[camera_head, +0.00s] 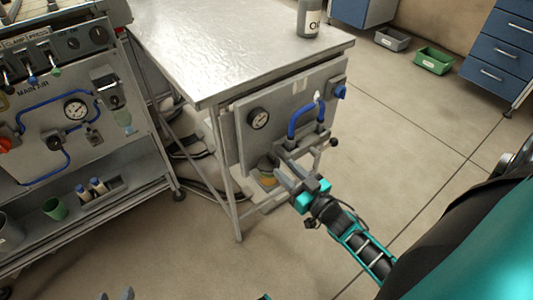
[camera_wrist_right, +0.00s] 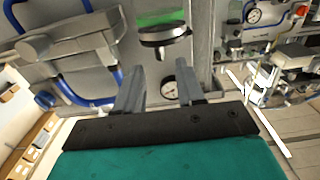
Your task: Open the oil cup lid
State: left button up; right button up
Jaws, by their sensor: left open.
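The oil cup (camera_head: 267,178), with a yellow-green body, hangs low on the grey panel under the table, partly hidden behind my right gripper. In the right wrist view a cup with green contents (camera_wrist_right: 160,18) has a dark metal lid (camera_wrist_right: 163,36) across its end. The lid looks shut. My right gripper (camera_head: 281,172) is beside the cup with its fingers apart. In the right wrist view its fingertips (camera_wrist_right: 158,72) are near the lid, with nothing held between them. My left gripper (camera_head: 116,294) shows only its grey fingertips at the bottom edge, apart and empty, far from the cup.
The panel carries a pressure gauge (camera_head: 258,118), a blue hose (camera_head: 292,124) and a grey bracket (camera_head: 300,141) close to my right gripper. A metal table (camera_head: 230,45) stands above it. A main-air cart (camera_head: 60,170) stands at the left.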

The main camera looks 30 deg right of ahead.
aim_at(267, 152)
jog(key=w, duration=0.3)
jog(key=w+b, duration=0.1)
jog(key=w, duration=0.5)
jog(key=shift+w+a+b, duration=0.1)
jog(key=shift+a+b, duration=0.25)
jog(key=shift+b, duration=0.05)
jog(key=shift+c, duration=0.4)
grip_shut()
